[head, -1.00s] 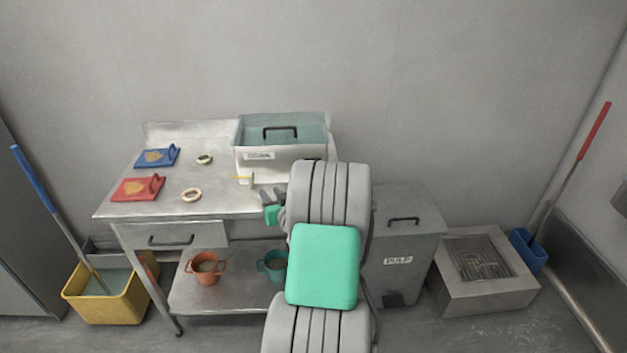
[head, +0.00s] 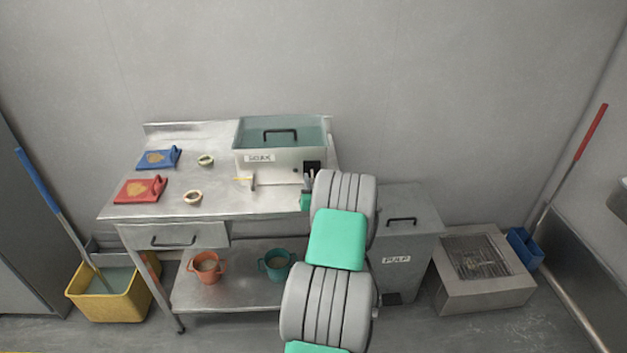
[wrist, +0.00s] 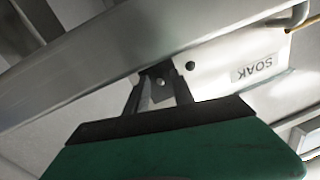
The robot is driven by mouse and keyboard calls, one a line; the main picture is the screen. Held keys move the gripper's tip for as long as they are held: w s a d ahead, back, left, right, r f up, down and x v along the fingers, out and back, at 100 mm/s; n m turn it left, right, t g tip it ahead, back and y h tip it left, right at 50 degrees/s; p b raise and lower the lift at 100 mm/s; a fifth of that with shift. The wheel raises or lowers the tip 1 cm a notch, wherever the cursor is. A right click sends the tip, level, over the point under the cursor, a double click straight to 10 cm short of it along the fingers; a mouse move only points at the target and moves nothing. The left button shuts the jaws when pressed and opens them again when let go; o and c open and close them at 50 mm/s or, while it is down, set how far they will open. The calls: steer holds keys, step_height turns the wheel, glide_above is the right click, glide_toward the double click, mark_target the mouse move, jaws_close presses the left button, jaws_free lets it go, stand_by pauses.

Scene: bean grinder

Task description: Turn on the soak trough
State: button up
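The soak trough (head: 280,155) is a pale box with a glassy lid and a black handle, at the back right of the steel table. Its SOAK label (head: 259,158) faces front and shows upside down in the wrist view (wrist: 255,68). A small black panel (head: 312,166) is at the right end of its front. My gripper (head: 308,182) is just in front of and below that panel. In the wrist view my gripper (wrist: 159,80) has its fingers apart, tips close to the trough's front. Whether they touch is unclear. A dark round knob (wrist: 190,66) is beside the tips.
A yellow-handled tap (head: 246,182) projects from the trough's front. Red (head: 140,189) and blue (head: 158,157) boards and two small bowls (head: 192,197) are on the table's left. A PULP bin (head: 405,235) stands right of the table, near my arm.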

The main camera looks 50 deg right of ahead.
jaws_close()
steer(key=shift+r, duration=0.1)
stand_by(0.4)
steer(key=r+g+y+p, duration=0.1)
steer(key=p, duration=0.3)
steer(key=shift+a+r, duration=0.1)
steer(key=shift+r, duration=0.1)
steer(key=g+p, duration=0.1)
steer(key=y+p, duration=0.1)
steer(key=shift+r+g+y+p, duration=0.3)
steer(key=shift+g, duration=0.1)
steer(key=shift+r+m+g+y+p, duration=0.2)
steer(key=shift+g+y+p, duration=0.1)
steer(key=shift+g+y, duration=0.35)
steer(key=shift+r+m+g+y+p, duration=0.15)
steer(key=shift+g+y+p, duration=0.15)
steer(key=shift+g+y, duration=0.35)
steer(key=shift+o, duration=0.2)
jaws_free()
